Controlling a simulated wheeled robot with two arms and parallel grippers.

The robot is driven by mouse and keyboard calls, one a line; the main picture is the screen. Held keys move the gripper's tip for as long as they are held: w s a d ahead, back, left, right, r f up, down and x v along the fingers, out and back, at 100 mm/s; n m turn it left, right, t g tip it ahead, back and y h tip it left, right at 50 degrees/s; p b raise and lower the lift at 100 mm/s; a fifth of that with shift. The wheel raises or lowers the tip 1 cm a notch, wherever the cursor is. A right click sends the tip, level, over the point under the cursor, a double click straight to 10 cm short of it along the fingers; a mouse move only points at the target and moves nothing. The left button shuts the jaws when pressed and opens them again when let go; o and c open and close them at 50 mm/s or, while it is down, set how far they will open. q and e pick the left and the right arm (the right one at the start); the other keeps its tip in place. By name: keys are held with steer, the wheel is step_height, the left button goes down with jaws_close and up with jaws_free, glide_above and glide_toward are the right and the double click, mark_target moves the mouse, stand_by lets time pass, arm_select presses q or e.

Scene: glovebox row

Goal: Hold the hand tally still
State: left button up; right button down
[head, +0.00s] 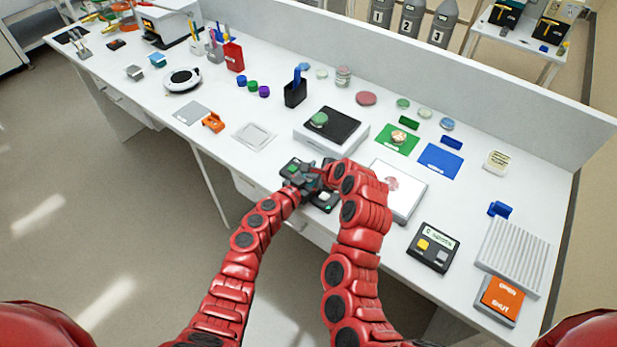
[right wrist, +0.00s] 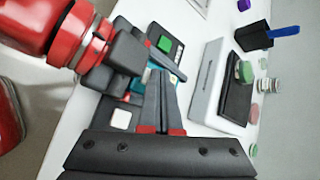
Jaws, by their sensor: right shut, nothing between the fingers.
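A black device (head: 290,167) lies near the front edge of the desk, below both grippers, which hide its middle. In the right wrist view it (right wrist: 165,43) shows a green button, a white button and a small display. I cannot tell for sure that it is the hand tally. My left gripper (head: 300,181) is low over the device; in the right wrist view its dark fingers (right wrist: 155,68) reach across it, and their grip is unclear. My right gripper (head: 319,177) is beside the left one, above the device. Its fingers (right wrist: 163,85) are shut and empty.
A grey scale (head: 310,143) stands just behind the grippers, and a white plate device (head: 410,203) to the right. A black counter box (head: 433,247) with yellow and grey buttons is farther right. The desk's front edge is close; bare desk lies left.

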steer(key=shift+f, duration=0.1)
stand_by(0.3)
steer(key=shift+r, duration=0.8)
steer(key=shift+r, duration=2.55)
stand_by(0.6)
steer(key=shift+r, duration=1.9)
steer(key=shift+f, duration=0.15)
steer(key=shift+f, duration=4.3)
